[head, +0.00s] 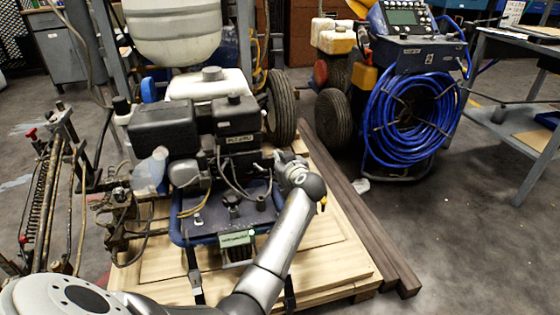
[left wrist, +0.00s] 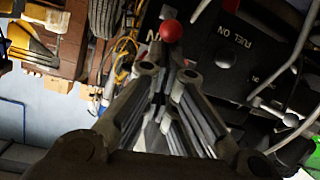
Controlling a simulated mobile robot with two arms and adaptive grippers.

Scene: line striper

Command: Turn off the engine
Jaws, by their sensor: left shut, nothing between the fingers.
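The engine (head: 165,130) of the line striper is a black and grey block on a blue frame, in the middle left of the head view. My left gripper (head: 283,158) is at the engine's right side, and its fingers are small and hard to make out there. In the left wrist view my left gripper (left wrist: 168,76) is shut and empty. A red round knob (left wrist: 171,31) shows just beyond its fingertips. I cannot tell whether they touch. Behind the knob is a black panel (left wrist: 225,50) with upside-down lettering that seems to include "ON". My right gripper is not in view.
The striper stands on a wooden pallet (head: 335,262), with dark beams (head: 365,225) along its right side. A machine with a coiled blue hose (head: 410,115) stands at the back right, beside a grey table (head: 520,50). Cables hang near the gripper. Floor at lower right is clear.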

